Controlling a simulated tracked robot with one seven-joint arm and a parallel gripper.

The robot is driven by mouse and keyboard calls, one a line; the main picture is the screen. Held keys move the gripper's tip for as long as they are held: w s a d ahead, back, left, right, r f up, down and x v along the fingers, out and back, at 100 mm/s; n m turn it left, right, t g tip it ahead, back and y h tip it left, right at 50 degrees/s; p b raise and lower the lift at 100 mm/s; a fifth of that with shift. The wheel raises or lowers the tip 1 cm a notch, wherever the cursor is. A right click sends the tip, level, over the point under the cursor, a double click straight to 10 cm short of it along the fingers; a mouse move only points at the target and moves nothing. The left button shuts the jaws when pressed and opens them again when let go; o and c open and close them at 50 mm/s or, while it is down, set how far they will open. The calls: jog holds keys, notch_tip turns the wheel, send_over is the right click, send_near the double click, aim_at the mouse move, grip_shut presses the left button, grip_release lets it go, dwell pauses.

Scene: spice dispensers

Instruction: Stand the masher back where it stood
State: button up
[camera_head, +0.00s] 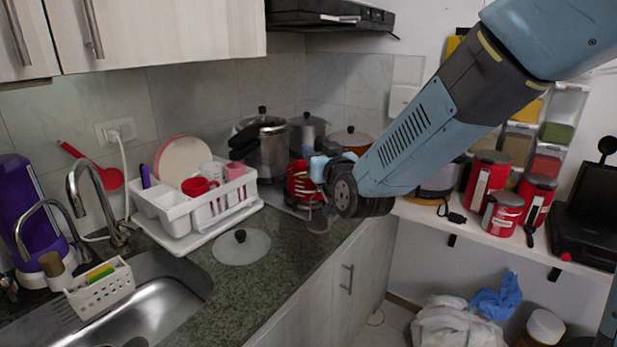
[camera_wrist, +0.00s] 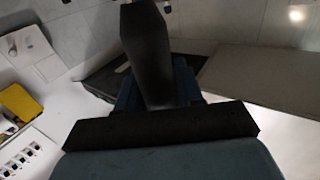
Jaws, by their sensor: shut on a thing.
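My gripper (camera_head: 320,165) is at the end of the blue arm, over the counter's right edge beside the stove, and partly hidden by my own wrist. It is shut on the masher, which is mostly hidden behind my wrist in the head view. A small grey round piece (camera_head: 318,222) shows just below the gripper; I cannot tell for sure if it is the masher's foot. In the wrist view a dark upright bar (camera_wrist: 148,50) stands in front of the gripper's palm; I cannot tell whether it is a finger or a handle.
A red slotted holder (camera_head: 300,186) is close to the gripper's left. Steel pots (camera_head: 270,150) stand behind it. A white dish rack (camera_head: 200,205) and a glass lid (camera_head: 241,247) lie left on the counter (camera_head: 265,285). Red canisters (camera_head: 502,213) stand on the right shelf.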

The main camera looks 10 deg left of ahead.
jog(key=w+a+f, duration=0.2)
jog(key=w+f, duration=0.1)
jog(key=f, duration=0.4)
jog(key=shift+a+f, duration=0.15)
jog(key=shift+f, duration=0.3)
jog(key=o, duration=1)
jog(key=shift+o, duration=0.2)
